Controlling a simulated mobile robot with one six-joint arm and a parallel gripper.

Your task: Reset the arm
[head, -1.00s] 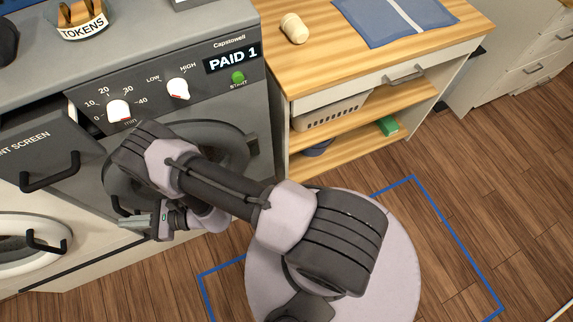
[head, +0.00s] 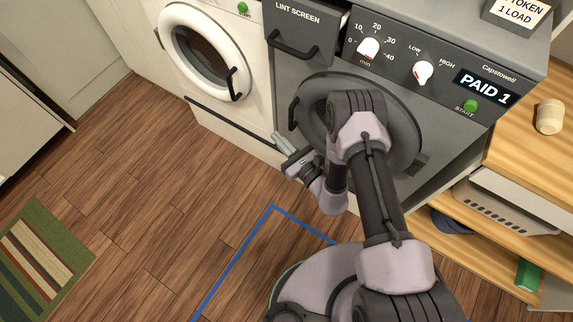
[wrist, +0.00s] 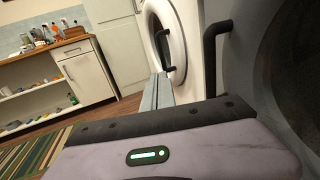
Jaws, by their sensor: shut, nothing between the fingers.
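My arm is folded in front of the grey dryer (head: 425,95) in the head view, with its elbow covering part of the round dryer door (head: 408,125). My gripper (head: 281,141) points to the upper left, near the line between the grey dryer and the white washer (head: 225,108). In the wrist view my gripper (wrist: 157,92) has its fingers together, with nothing between them. The dryer's dark door handle (wrist: 213,55) is just right of the fingers in that view; I cannot tell whether they touch.
A wooden shelf unit (head: 480,245) with a white basket (head: 505,205) stands close on the right. A dark handle (head: 295,45) sticks out from the lint screen drawer. Blue floor tape (head: 235,262) and open wooden floor lie left, with a striped rug (head: 45,262).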

